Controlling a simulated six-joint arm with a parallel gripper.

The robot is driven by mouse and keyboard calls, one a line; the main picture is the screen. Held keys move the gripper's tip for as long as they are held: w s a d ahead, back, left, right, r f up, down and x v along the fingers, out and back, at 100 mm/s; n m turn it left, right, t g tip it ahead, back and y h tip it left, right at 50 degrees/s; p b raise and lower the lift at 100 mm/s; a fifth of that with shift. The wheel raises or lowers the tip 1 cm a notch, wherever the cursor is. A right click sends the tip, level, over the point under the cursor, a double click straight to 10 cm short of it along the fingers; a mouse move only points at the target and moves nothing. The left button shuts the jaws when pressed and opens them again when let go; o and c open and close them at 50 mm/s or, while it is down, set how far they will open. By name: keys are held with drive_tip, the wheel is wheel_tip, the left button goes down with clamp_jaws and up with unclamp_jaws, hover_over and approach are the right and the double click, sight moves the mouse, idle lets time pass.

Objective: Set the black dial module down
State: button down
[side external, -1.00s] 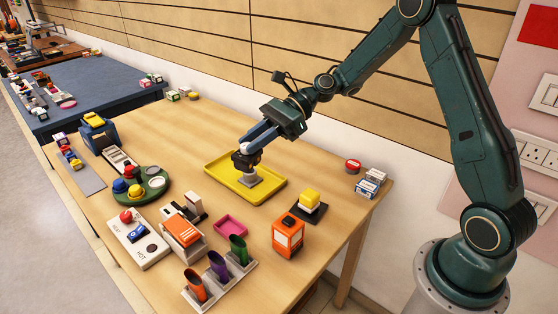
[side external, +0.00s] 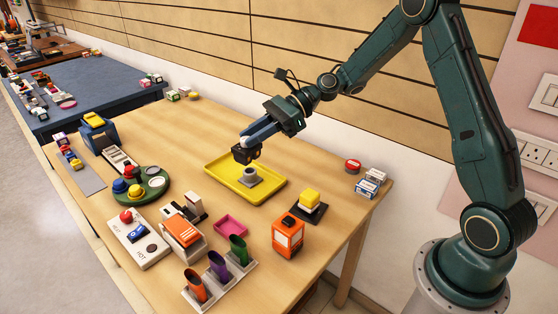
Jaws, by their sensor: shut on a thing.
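The black dial module (side external: 244,156) is in the jaws of my gripper (side external: 250,147), at the left part of the yellow tray in the picture. It seems to be in the air above the tray; its dial face cannot be made out. A grey round socket on a square base (side external: 250,175) stands in the yellow tray (side external: 271,193), just to the lower right of the module. Its top opening shows and looks empty. My gripper is shut on the module and reaches in from the upper right.
A green round tray (side external: 157,187) with coloured knobs lies to the left. A white panel (side external: 155,252), an orange box (side external: 288,237), a pink dish (side external: 231,225) and a holder with coloured tubes (side external: 219,281) stand in front. The table behind the yellow tray is clear.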

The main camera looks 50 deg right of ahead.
drive_tip(key=w+d+m+t+h, duration=0.3)
drive_tip(key=d+m+h, duration=0.2)
drive_tip(key=d, duration=0.5)
drive_tip(key=w+d+m+t+h, duration=0.3)
drive_tip(key=d+m+h, duration=0.1)
drive_tip(key=d, duration=0.6)
drive_tip(key=w+d+m+t+h, duration=0.3)
drive_tip(key=d+m+h, duration=0.2)
drive_tip(key=d, duration=0.5)
wheel_tip(320, 180, down, 15)
drive_tip(key=shift+f, duration=0.2)
drive_tip(key=shift+s+f, duration=0.1)
drive_tip(key=shift+f, duration=1.8)
drive_tip(key=shift+f+g, duration=0.15)
drive_tip(key=shift+g, duration=0.15)
drive_tip(key=c, duration=1.2)
unclamp_jaws()
